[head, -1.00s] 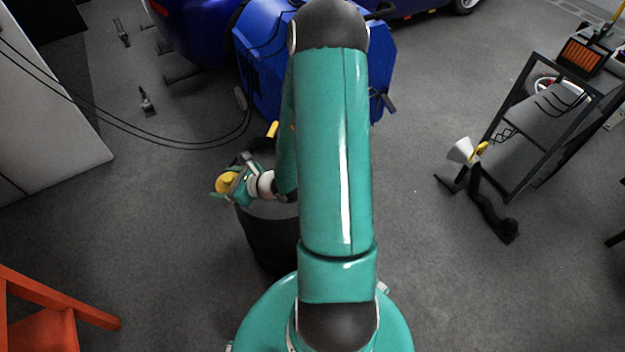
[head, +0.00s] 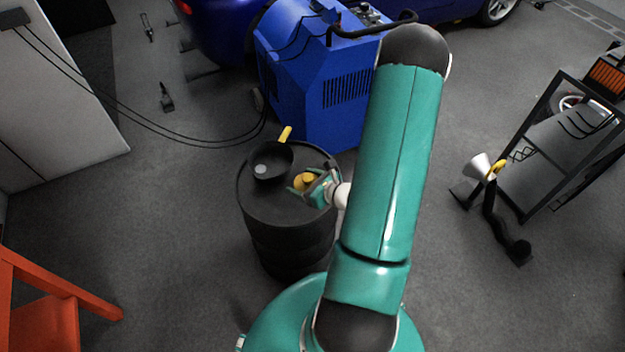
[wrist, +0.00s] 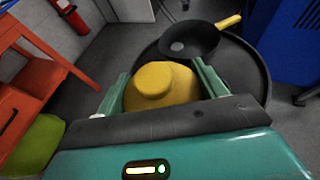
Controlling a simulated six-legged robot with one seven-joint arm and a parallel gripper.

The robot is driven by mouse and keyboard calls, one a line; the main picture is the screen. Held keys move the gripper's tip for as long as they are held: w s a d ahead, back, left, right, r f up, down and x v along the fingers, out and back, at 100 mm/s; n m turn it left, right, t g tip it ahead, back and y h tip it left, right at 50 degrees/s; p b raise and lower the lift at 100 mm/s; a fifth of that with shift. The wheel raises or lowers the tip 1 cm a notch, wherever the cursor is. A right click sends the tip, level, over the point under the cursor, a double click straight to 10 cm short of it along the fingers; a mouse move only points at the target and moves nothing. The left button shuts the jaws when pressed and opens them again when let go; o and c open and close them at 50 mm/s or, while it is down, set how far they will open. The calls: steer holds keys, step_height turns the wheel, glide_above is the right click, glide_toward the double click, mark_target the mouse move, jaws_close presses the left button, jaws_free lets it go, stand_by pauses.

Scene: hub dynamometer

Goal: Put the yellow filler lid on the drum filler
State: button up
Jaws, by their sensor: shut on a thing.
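The yellow filler lid (wrist: 162,88) is round with a raised knob. My gripper (head: 305,184) is shut on it, with one finger on each side in the wrist view. In the head view the lid (head: 303,181) is above the right part of the drum top. The drum filler is a black bowl-like funnel (head: 270,161) with a pale spot inside, on top of the black drum (head: 288,240). A yellow handle (head: 285,133) sticks out from its rim. In the wrist view the filler (wrist: 188,42) is beyond the lid and uncovered. The lid is apart from it, to its right in the head view.
A blue machine (head: 318,75) with black hoses stands just behind the drum. An orange frame (head: 45,300) is at the lower left. A black cart (head: 565,140) and a stand with a white funnel (head: 478,167) are at the right.

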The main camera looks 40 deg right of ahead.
steer(key=w+d+f, duration=0.3)
steer(key=d+f, duration=0.1)
steer(key=w+d+f, duration=0.3)
steer(key=w+f, duration=0.1)
steer(key=shift+d, duration=0.35)
steer(key=shift+w+d+f, duration=0.15)
steer(key=shift+f, duration=1.65)
steer(key=shift+f, duration=0.6)
steer(key=o, duration=1)
steer(key=shift+c, duration=0.2)
